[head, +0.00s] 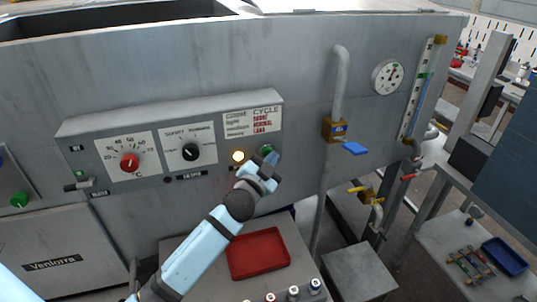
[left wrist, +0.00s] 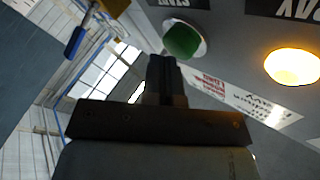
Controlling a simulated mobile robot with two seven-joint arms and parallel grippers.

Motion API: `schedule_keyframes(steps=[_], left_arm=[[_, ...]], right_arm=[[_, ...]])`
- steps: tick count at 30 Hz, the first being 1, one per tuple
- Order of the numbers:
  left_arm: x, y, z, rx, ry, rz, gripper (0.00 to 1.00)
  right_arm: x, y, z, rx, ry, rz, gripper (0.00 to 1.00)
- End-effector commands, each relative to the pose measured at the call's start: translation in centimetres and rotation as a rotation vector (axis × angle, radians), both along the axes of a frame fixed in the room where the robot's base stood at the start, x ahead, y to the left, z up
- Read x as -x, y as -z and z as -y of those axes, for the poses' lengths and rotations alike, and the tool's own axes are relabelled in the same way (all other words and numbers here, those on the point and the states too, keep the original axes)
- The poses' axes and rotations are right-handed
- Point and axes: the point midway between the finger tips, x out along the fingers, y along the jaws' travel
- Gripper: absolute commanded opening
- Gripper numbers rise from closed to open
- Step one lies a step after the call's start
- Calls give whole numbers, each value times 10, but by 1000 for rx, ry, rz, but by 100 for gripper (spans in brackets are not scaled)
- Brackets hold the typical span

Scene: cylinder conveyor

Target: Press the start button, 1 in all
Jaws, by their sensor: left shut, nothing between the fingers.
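The green start button (head: 265,149) is at the lower right of the control panel (head: 100,125), under a printed cycle label. It also shows in the left wrist view (left wrist: 183,40) as a green cap in a pale ring. My left gripper (head: 268,165) is shut and empty, just in front of and below the button in the head view. In the left wrist view its fingertips (left wrist: 162,60) are close beside the cap; I cannot tell whether they touch it. My right gripper is not in view.
A lit yellow lamp (head: 238,155) is left of the button. A black knob (head: 190,152) and a red knob (head: 129,162) are further left. A pipe with a blue-handled valve (head: 354,148) stands to the right. A red tray (head: 258,253) lies below.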

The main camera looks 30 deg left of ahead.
Motion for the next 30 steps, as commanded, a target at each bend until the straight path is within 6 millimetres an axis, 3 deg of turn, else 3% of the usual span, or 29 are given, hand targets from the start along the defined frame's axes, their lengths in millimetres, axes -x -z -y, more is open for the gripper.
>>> schedule_keyframes(steps=[19, 30], left_arm=[[10, 1, 12, 1, 1, -1, 0], [33, 1, 37, 2, 0, -1, 0]], right_arm=[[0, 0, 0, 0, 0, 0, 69], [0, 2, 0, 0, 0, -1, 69]])
